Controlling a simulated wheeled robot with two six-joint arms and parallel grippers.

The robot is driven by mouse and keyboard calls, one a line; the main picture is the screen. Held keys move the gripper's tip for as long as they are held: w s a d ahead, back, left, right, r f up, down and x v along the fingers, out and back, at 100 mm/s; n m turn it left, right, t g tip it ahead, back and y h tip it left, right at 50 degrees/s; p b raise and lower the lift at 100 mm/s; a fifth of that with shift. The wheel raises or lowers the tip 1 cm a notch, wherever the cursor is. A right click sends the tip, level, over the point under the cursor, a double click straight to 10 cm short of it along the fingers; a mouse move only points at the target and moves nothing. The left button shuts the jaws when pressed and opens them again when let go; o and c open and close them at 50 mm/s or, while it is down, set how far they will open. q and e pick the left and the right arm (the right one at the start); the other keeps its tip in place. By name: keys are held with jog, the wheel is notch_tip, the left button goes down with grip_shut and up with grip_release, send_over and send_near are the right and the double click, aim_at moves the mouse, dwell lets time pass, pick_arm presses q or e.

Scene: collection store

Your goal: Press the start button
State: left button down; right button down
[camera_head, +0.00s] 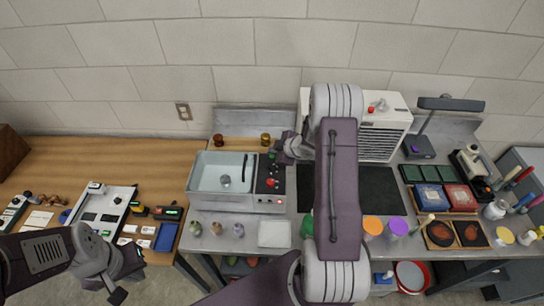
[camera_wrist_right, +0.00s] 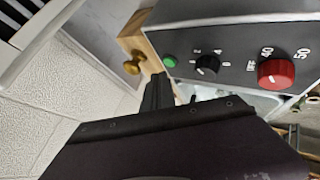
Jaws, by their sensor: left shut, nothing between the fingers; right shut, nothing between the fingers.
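The start button appears to be the small round green button (camera_wrist_right: 170,61) at the end of a grey control panel (camera_wrist_right: 236,68) in the right wrist view. A black knob (camera_wrist_right: 207,65) and a larger red knob (camera_wrist_right: 277,72) sit beside it. In the head view the panel (camera_head: 262,186) is on the right side of a metal basin unit (camera_head: 205,206). My right gripper (camera_wrist_right: 158,92) is shut and empty, its tips close to the green button, with a gap showing in the picture. My left gripper (camera_head: 118,294) is shut and empty, low at the left.
A wooden bench (camera_head: 60,160) with tools and trays is at the left. A white vented machine (camera_head: 383,140) stands behind my right arm. A brass knob (camera_wrist_right: 133,66) on wood is near the right gripper. Jars and colour trays fill the right bench.

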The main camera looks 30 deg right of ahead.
aim_at(274, 159)
jog(key=shift+f, duration=0.1)
dwell(0.4)
jog(key=shift+f+b, duration=0.3)
jog(key=shift+f+b, duration=0.4)
jog(key=shift+f, duration=0.05)
dwell(0.5)
jog(key=shift+r, duration=0.15)
jog(key=shift+r+p, duration=0.7)
jog(key=shift+p, duration=0.1)
notch_tip(274, 159, up, 5)
jog(key=p, duration=0.4)
jog(key=shift+p, duration=0.35)
